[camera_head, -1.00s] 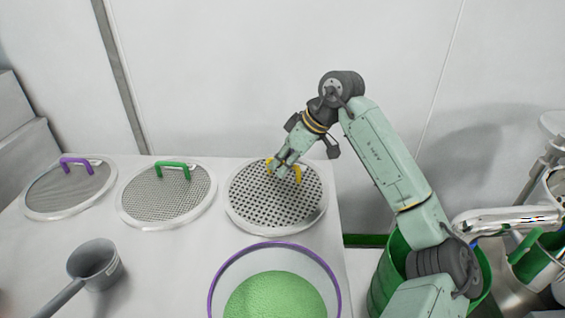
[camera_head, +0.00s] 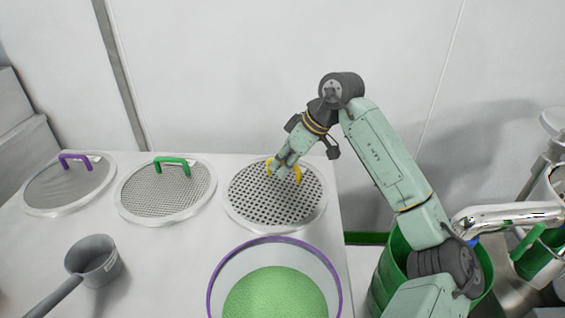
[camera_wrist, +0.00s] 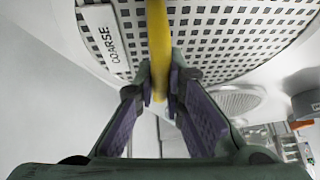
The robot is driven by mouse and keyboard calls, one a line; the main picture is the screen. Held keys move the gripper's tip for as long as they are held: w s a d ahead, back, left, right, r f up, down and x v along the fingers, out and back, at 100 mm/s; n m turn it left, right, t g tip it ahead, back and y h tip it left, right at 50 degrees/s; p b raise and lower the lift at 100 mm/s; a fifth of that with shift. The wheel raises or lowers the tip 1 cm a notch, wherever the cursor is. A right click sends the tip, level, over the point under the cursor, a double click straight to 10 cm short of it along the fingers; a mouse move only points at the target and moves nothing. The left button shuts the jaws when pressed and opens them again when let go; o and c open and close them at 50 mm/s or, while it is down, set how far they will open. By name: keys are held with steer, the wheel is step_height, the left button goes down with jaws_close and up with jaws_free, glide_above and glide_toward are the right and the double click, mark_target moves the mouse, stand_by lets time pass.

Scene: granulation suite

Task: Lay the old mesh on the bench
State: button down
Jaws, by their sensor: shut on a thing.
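The mesh in my gripper is a round perforated disc (camera_head: 258,205) with a pale rim and a yellow handle (camera_head: 297,176), at the right end of the bench (camera_head: 170,270). It looks flat and on or very close to the bench top; I cannot tell if its underside touches. My gripper (camera_head: 283,172) is shut on the yellow handle. The wrist view shows the fingers (camera_wrist: 160,98) on both sides of the handle (camera_wrist: 158,45), and a label reading COARSE on the mesh (camera_wrist: 205,40).
A green-handled mesh (camera_head: 150,195) and a purple-handled mesh (camera_head: 65,190) lie to the left on the bench. A grey scoop (camera_head: 95,262) and a purple-rimmed bowl of green granules (camera_head: 275,295) are in front. A green drum (camera_head: 385,275) stands right of the bench.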

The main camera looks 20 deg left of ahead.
steer(key=shift+f, duration=0.1)
steer(key=c, duration=1.6)
jaws_free()
steer(key=v, duration=1.2)
